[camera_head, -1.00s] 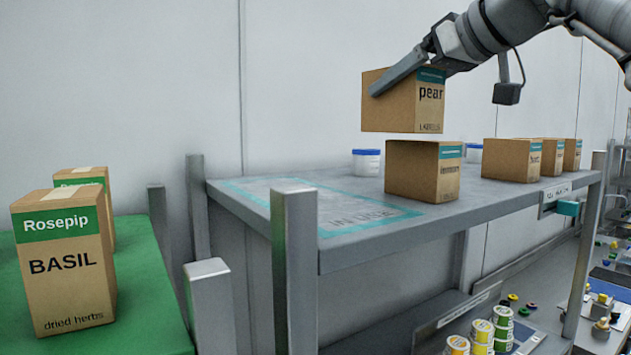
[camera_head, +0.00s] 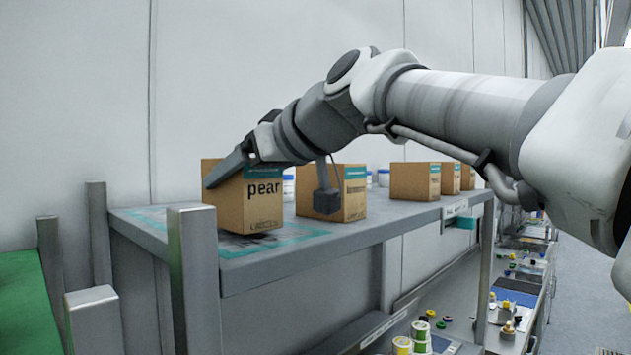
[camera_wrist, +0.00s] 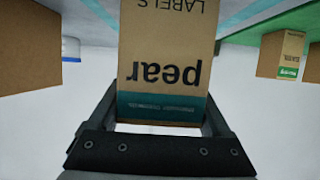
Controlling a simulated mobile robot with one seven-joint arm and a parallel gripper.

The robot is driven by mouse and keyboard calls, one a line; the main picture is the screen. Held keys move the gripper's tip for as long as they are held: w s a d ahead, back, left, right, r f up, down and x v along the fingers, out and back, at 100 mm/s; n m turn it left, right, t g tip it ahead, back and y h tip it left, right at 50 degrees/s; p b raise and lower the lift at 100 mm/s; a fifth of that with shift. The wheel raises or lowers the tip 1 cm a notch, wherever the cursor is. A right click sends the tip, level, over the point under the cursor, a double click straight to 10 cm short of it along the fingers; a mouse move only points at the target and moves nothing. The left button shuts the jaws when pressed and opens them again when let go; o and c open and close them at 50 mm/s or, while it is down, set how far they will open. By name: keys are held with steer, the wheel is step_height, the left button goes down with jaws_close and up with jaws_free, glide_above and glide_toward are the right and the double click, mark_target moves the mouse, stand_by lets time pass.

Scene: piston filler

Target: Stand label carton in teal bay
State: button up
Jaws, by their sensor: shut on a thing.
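The label carton (camera_head: 250,200) is a brown box with a teal band and the word "pear". My gripper (camera_head: 236,172) is shut on it near its top, and the carton is upright. In the head view it is over the teal-outlined bay (camera_head: 290,235) at the left end of the grey shelf. Its base is at or just above the shelf surface; I cannot tell if it touches. In the wrist view the carton (camera_wrist: 165,60) fills the space between the fingers, its print upside down. Part of the bay is hidden behind the carton.
Another teal-banded carton (camera_head: 353,190) stands close to the right, with more cartons (camera_head: 412,181) further along the shelf. White tubs (camera_head: 288,186) are behind. A grey post (camera_head: 192,280) rises at the shelf's front left corner. A green surface (camera_head: 28,300) lies at far left.

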steer(key=shift+f, duration=0.2)
steer(key=shift+f, duration=0.15)
steer(key=o, duration=1.5)
steer(key=b+v, duration=0.2)
steer(key=v, duration=1)
